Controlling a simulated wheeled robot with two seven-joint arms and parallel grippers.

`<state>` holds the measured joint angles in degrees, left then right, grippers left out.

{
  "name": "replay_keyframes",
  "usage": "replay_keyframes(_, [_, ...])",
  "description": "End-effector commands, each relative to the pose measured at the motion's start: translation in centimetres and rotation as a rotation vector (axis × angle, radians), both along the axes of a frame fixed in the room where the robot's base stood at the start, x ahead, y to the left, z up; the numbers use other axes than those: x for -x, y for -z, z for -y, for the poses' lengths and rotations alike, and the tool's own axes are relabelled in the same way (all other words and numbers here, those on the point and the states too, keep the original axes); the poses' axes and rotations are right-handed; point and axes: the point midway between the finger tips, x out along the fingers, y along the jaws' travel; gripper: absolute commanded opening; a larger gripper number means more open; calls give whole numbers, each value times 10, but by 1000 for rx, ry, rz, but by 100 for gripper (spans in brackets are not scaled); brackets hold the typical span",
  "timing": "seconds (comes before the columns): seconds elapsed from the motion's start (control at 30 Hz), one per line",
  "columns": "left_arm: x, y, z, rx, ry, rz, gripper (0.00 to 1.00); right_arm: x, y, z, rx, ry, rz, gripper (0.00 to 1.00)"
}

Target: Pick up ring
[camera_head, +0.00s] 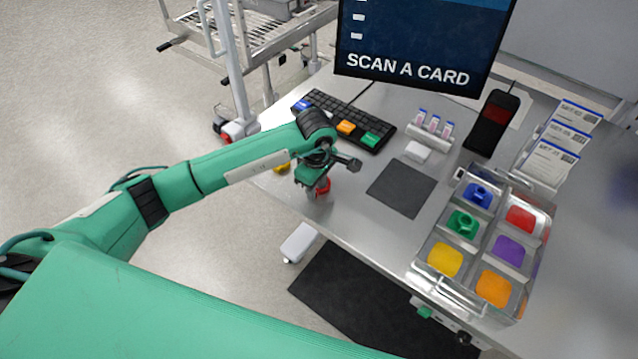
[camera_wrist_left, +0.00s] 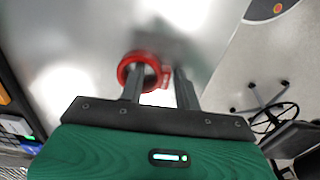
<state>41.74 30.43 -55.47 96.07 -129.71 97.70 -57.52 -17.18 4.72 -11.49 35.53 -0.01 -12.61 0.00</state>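A red ring (camera_head: 323,187) with a small tab lies on the grey table near its front left edge. It also shows in the left wrist view (camera_wrist_left: 126,72). My left gripper (camera_head: 318,182) is down at this ring, pointing at the table. In the left wrist view its two fingers (camera_wrist_left: 160,82) are apart, one over the ring's opening and the other just right of its tab. I cannot tell whether either finger touches the ring. A yellow thing (camera_head: 282,168) is partly hidden behind my left arm. My right gripper is not in view.
A clear tray (camera_head: 411,277) has coloured compartments; blue (camera_head: 478,194) and green (camera_head: 463,223) pieces sit in two of them. A keyboard (camera_head: 350,117), screen (camera_head: 420,45), dark mat (camera_head: 402,189), card reader (camera_head: 492,122) and card rack (camera_head: 553,150) stand around the table.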

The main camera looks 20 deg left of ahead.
Motion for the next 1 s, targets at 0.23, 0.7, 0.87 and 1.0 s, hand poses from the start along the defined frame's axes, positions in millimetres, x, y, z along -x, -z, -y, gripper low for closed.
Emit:
replay_keyframes(0.23, [0, 0, 0, 0, 0, 0, 0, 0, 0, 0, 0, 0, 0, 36])
replay_keyframes(0.7, [-1, -6, 0, 1, 0, 2, 0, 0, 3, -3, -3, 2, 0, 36])
replay_keyframes(0.87, [-1, -23, 0, 0, 1, 4, 0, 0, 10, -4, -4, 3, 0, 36])
replay_keyframes(1.0, [-2, -53, 0, 1, 2, 8, 0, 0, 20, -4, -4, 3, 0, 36])
